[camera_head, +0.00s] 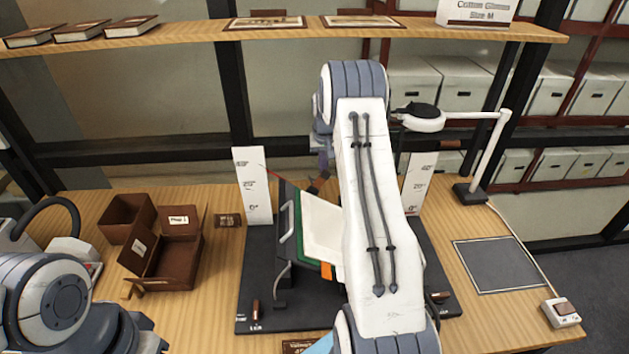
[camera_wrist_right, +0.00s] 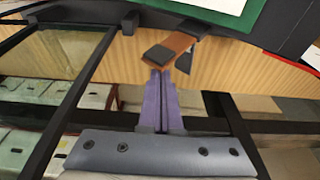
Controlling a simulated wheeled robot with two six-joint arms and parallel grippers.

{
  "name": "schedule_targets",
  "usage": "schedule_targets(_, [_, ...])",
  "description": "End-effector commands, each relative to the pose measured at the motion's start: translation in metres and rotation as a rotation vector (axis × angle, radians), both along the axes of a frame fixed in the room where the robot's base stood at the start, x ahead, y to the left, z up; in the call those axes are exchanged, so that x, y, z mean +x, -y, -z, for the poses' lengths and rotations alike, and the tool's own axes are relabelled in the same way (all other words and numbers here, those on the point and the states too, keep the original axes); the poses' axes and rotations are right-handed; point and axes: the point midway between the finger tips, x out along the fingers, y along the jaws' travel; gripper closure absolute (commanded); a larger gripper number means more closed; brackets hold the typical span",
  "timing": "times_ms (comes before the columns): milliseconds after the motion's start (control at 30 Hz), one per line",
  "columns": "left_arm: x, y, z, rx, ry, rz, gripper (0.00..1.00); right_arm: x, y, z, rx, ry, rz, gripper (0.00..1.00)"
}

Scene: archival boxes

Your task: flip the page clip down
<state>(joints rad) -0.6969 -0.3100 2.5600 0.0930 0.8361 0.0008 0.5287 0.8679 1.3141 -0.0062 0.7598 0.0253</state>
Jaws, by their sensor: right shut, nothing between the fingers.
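A book with a green cover and pale pages (camera_head: 316,222) rests on a black cradle stand (camera_head: 258,285). The wrist view shows its pages (camera_wrist_right: 215,5) and green cover (camera_wrist_right: 268,25). A brown clip arm with a dark pad (camera_wrist_right: 170,48) sticks out beyond the stand's far edge; in the head view a dark piece (camera_head: 318,183), probably the clip, shows behind the book. My right gripper's purple fingers (camera_wrist_right: 160,78) are shut and empty, with their tips beside the clip; I cannot tell if they touch. The right arm hides much of the stand. My left gripper is not visible.
White scale boards (camera_head: 253,188) flank the stand. Brown boxes (camera_head: 168,255) stand at left. A lamp (camera_head: 488,150) and a dark mat (camera_head: 497,265) are at right. A wooden shelf (camera_head: 290,35) runs across above the table.

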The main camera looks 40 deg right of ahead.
Motion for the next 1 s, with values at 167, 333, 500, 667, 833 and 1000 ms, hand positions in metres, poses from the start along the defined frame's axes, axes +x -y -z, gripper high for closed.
schedule_targets(167, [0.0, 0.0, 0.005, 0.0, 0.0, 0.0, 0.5, -0.006, -0.004, 0.002, 0.0, 0.0, 0.0, 1.0])
schedule_targets(333, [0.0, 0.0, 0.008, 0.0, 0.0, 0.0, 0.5, -0.014, -0.008, 0.003, 0.0, 0.0, 0.0, 1.0])
schedule_targets(500, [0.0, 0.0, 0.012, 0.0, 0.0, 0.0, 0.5, -0.021, -0.013, 0.004, 0.0, 0.0, 0.0, 1.0])
schedule_targets(667, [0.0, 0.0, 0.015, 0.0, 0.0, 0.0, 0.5, -0.028, -0.017, 0.004, -0.001, 0.001, 0.0, 1.0])
schedule_targets(833, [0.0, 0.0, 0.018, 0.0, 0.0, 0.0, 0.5, -0.035, -0.022, 0.005, 0.0, 0.0, 0.0, 1.0])
schedule_targets(1000, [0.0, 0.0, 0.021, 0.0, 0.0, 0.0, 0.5, -0.042, -0.026, 0.006, -0.001, 0.001, 0.0, 1.0])
